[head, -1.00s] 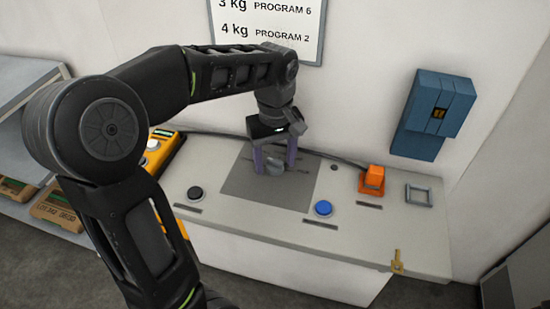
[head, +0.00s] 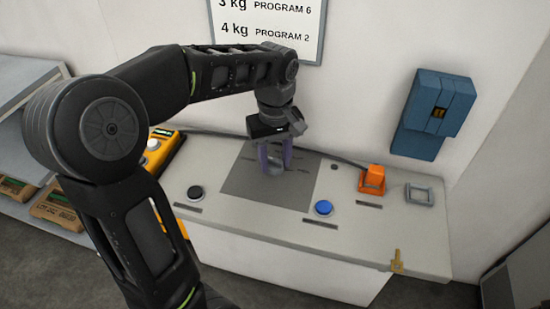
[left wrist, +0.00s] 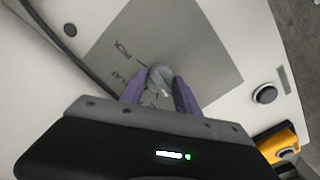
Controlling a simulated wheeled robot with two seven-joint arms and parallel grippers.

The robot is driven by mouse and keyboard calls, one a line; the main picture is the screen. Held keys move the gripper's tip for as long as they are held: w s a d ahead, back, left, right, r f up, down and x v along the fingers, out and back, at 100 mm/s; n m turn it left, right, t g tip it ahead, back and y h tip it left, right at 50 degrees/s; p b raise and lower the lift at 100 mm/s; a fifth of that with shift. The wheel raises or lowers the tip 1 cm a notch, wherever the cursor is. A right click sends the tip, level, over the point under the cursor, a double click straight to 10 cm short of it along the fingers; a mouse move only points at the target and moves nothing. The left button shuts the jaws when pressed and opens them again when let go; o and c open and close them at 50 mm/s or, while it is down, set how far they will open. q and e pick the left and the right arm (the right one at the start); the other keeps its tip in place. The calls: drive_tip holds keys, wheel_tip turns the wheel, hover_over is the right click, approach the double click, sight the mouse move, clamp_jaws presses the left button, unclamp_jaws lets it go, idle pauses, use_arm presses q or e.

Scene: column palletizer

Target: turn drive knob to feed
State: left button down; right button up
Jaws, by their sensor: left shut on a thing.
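The drive knob (left wrist: 159,78) is a round grey knob on a dark grey panel plate (head: 243,190). My left gripper (head: 276,168) reaches down over the plate. In the left wrist view its purple fingers (left wrist: 157,92) stand on either side of the knob, shut on it. Which label the knob points to I cannot tell for sure. My right gripper is not in view.
The sloping console holds a black button (head: 195,192), a blue button (head: 323,208), an orange switch (head: 372,179) and a grey square frame (head: 418,194). A yellow key-like piece (head: 397,261) is at the front edge. A blue box (head: 433,113) hangs on the wall.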

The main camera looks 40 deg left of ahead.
use_arm(q)
drive_tip(key=shift+m, duration=0.3)
drive_tip(key=m, duration=1.1)
drive_tip(key=shift+m, duration=2.1)
drive_tip(key=c, duration=0.9)
unclamp_jaws()
